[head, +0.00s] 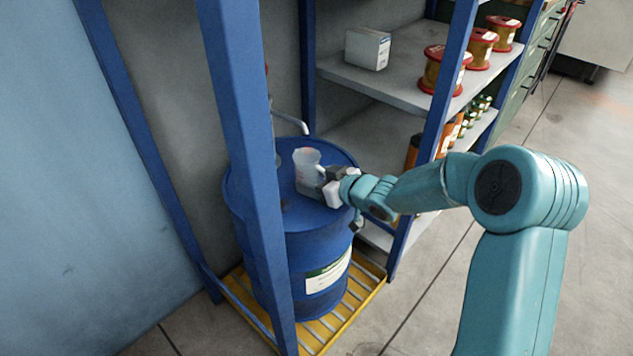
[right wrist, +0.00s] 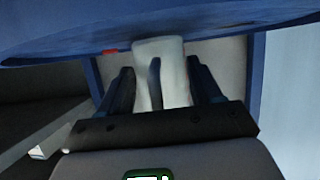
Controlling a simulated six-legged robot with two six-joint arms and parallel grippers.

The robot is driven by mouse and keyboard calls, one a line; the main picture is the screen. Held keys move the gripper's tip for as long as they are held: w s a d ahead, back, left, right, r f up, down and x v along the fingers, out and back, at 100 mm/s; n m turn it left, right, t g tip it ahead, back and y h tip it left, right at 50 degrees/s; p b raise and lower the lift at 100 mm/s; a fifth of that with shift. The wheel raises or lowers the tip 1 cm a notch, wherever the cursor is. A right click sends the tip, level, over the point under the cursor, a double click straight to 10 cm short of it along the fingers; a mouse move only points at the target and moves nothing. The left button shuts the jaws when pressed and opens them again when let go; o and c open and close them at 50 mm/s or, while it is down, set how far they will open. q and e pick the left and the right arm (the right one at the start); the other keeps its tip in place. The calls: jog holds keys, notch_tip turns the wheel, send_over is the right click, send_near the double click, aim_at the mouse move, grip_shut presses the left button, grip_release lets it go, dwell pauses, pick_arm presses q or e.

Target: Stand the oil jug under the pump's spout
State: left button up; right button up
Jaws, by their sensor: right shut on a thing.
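The oil jug (head: 307,164) is a pale, translucent jug, upright over the top of the blue drum (head: 318,250). I cannot tell whether its base touches the lid. My right gripper (head: 322,183) comes in from the right and is shut on the jug. In the right wrist view the jug (right wrist: 172,58) shows between the fingers of the gripper (right wrist: 160,85). The pump's spout (head: 291,121) is a grey bent pipe behind the jug, with its end lower than the bend. The pump's body is mostly hidden by a blue post. My left gripper is not in view.
The blue rack post (head: 240,160) stands just left of the jug, in front of the drum. The drum stands on a yellow slatted pallet (head: 372,283). Shelves at the right hold a white box (head: 367,48) and red-and-copper spools (head: 445,68). Floor at lower right is clear.

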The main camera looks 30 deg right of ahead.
jog(key=shift+f, duration=0.15)
jog(key=o, duration=1.1)
jog(key=shift+f, duration=0.1)
jog(key=shift+c, duration=0.2)
jog(key=shift+r, duration=0.35)
jog(key=p+v, duration=0.3)
jog(key=v, duration=0.9)
jog(key=shift+p, duration=0.4)
jog(key=shift+s+f, duration=0.1)
